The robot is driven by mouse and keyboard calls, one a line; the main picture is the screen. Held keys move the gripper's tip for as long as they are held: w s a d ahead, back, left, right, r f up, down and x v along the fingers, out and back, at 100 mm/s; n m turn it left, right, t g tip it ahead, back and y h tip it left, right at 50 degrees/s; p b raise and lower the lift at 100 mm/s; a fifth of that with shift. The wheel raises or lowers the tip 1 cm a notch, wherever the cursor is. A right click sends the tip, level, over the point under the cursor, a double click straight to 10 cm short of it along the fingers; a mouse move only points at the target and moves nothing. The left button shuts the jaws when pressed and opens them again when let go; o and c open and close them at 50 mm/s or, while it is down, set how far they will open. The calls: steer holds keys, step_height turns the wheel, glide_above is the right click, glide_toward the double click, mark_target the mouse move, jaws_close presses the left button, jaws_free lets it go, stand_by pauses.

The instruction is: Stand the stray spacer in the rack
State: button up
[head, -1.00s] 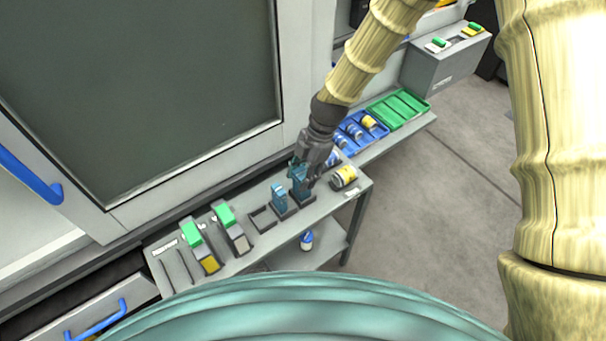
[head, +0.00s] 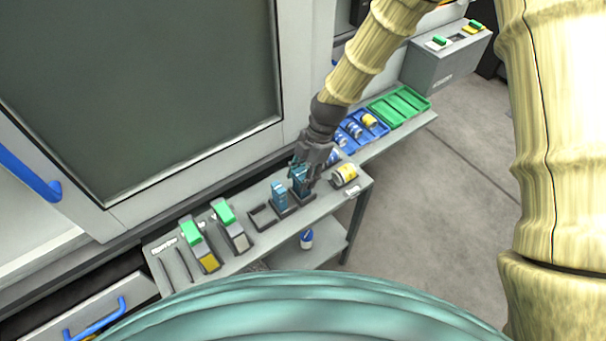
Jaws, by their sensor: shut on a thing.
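A teal spacer (head: 299,184) stands upright at a dark slot of the rack, at the right end of the row on the grey bench. My gripper (head: 303,173) points down over it and is shut on its upper part. Whether the spacer's foot is fully seated is too small to tell. A second teal spacer (head: 279,195) stands upright in the rack slot just left of it. The rack's left slot (head: 262,218) is empty. My gripper's fingers hide part of the held spacer.
Behind are a blue tray (head: 376,127) with cans and an empty green tray (head: 400,107). A blue-and-white bottle (head: 306,239) is on the lower shelf.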

steer(key=o, duration=1.1)
steer(key=v, duration=1.2)
step_height(320, 180, up, 7)
steer(key=p, duration=0.5)
steer(key=shift+f, duration=0.1)
